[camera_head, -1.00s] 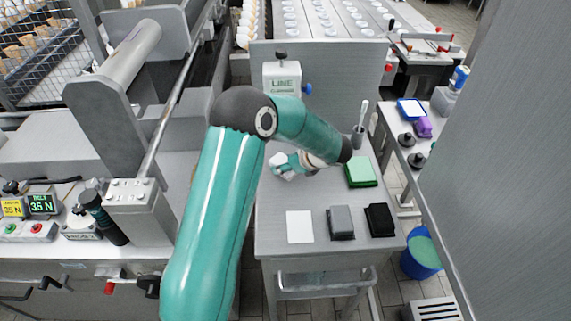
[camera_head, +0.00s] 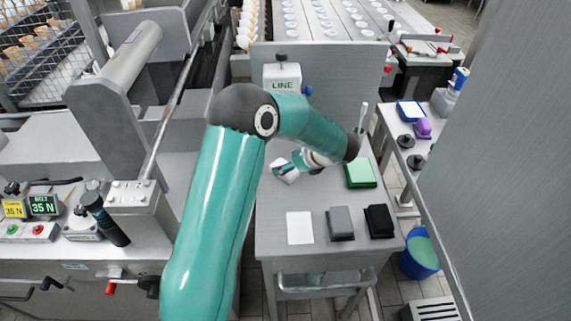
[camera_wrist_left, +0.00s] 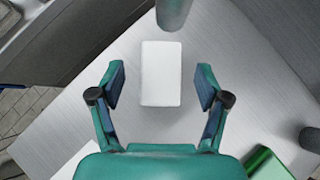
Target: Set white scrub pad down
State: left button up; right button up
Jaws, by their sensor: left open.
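The white scrub pad (camera_head: 287,176) lies on the grey worktable, partly covered by my gripper in the head view. In the left wrist view the pad (camera_wrist_left: 161,74) is a pale upright rectangle ahead of the fingers, lying flat. My left gripper (camera_head: 289,167) is over the pad. Its two teal fingers (camera_wrist_left: 161,90) are spread wide, one on each side, with a gap between each finger and the pad. Its grip is empty. My right gripper is not in view.
On the same table (camera_head: 275,205) are a green pad (camera_head: 360,173), a white square (camera_head: 299,228), a grey pad (camera_head: 340,223), a black pad (camera_head: 380,220) and a cup with a brush (camera_head: 359,133). A LINE box (camera_head: 282,78) stands behind. Bare table surrounds the white pad.

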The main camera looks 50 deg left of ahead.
pick_arm(q)
jog(key=v, duration=1)
jog(key=shift+r, duration=0.2)
jog(key=shift+r, duration=0.1)
